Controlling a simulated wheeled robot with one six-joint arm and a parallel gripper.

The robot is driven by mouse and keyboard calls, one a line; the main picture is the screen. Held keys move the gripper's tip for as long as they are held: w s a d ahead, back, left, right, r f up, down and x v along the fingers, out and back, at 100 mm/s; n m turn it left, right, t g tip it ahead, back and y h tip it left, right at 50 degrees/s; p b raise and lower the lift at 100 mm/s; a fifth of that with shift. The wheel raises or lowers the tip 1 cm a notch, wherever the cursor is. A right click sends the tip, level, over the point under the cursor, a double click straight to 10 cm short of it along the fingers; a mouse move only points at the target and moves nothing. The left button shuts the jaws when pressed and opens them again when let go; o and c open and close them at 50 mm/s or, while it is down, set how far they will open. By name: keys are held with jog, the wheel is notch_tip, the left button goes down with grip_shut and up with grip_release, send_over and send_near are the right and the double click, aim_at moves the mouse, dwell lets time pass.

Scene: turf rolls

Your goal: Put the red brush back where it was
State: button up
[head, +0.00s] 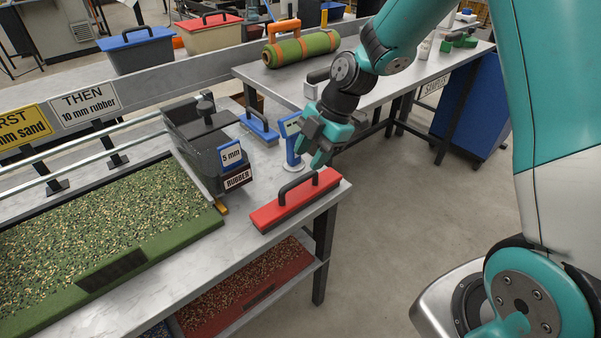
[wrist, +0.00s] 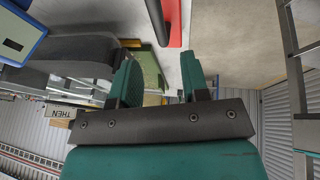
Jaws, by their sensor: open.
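The red brush (head: 272,214) lies on the near right corner of the grey workbench (head: 246,192), its dark arched handle upward. My gripper (head: 314,157) is open and empty, beyond the handle and near the brush's far end in the head view. In the wrist view, the open fingers of my gripper (wrist: 160,58) have nothing between them at their tips. The red brush (wrist: 176,22) and its dark handle (wrist: 156,18) show past the fingertips, apart from them.
A dark hopper labelled 5 mm rubber (head: 205,155) stands left of the brush, beside a granule-covered turf strip (head: 110,225). A blue brush (head: 262,136) and a blue stand with a display (head: 291,146) are behind. A rolled turf (head: 300,48) lies on the back table.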

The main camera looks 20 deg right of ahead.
jog(key=s+a+r+m, duration=0.5)
jog(key=s+r+m, duration=0.1)
jog(key=s+r, duration=0.35)
jog(key=s+a+r+m, duration=0.1)
jog(key=s+r+m, duration=0.1)
jog(key=s+m, duration=0.2)
jog(key=s+a+r+m, duration=0.1)
jog(key=s+m, duration=0.4)
jog(key=s, duration=0.5)
jog(key=shift+r+g+h, duration=0.3)
jog(key=shift+r+h, duration=0.1)
jog(key=shift+r, duration=0.15)
jog(key=shift+s, duration=0.1)
notch_tip(320, 180, up, 3)
jog(key=p, duration=0.3)
jog(key=shift+r, duration=0.1)
